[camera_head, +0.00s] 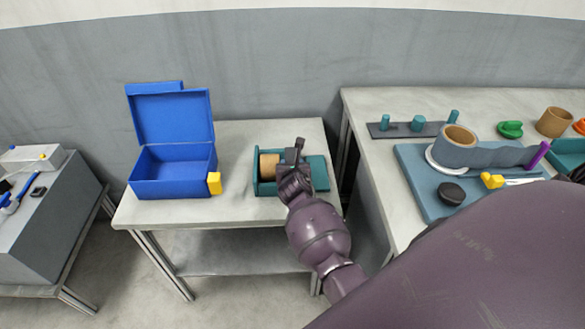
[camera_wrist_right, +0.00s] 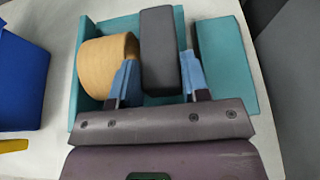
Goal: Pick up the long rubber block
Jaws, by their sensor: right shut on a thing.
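The long rubber block is a dark grey bar (camera_wrist_right: 161,35) in the right wrist view, lying between the fingers of my right gripper (camera_wrist_right: 158,64). The blue fingertips press on its two long sides, so the gripper is shut on it. The block sits over a teal tray (camera_wrist_right: 87,52), between a tan roll (camera_wrist_right: 108,58) and a teal slab (camera_wrist_right: 226,66). In the head view my right gripper (camera_head: 292,166) is over the teal tray and largely hides the block. I cannot tell whether the block touches the tray. My left gripper is not in view.
An open blue box (camera_head: 172,187) with a yellow latch stands left of the tray on the same table (camera_head: 232,209). The right table (camera_head: 380,101) holds a blue mat (camera_head: 418,178), tan rings and small parts. A grey unit (camera_head: 50,225) stands far left.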

